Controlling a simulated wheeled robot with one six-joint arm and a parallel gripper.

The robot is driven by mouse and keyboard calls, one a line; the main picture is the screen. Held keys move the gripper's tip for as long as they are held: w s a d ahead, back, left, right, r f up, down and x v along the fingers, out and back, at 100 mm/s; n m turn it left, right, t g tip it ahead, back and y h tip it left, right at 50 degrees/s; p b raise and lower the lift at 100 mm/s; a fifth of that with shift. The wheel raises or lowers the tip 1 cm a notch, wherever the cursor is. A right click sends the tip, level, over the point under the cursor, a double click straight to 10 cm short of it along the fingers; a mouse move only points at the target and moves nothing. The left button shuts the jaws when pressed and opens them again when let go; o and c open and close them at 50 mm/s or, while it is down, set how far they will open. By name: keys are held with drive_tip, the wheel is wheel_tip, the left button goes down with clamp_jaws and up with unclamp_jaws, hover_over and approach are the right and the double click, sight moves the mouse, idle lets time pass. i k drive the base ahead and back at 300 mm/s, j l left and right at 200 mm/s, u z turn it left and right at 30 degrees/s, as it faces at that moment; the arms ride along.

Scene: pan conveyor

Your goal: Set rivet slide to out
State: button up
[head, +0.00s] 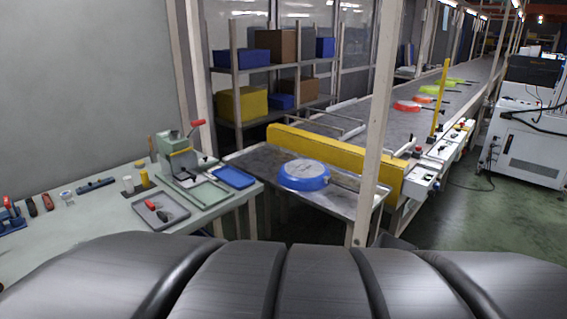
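A green-grey bench press with a red-knobbed lever (197,123) stands on the workbench at left centre; it looks like the rivet machine. Its body (177,158) is upright. A flat pale-green plate (206,194) lies in front of its base, and it may be the slide. A thin rod with a dark end lies beside the plate. I cannot tell from here whether the slide is in or out. My gripper is not in view. Dark ribbed shapes fill the bottom edge of the picture and hide what lies there.
Next to the press are a blue tray (234,176) and a grey tray (161,215) with small red and black items. A blue pan (304,175) lies on the metal table before a yellow barrier (335,160). A white post (376,120) stands at right centre.

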sight(189, 179)
drive_tip(key=u, duration=0.95)
drive_tip(key=i+j, duration=0.05)
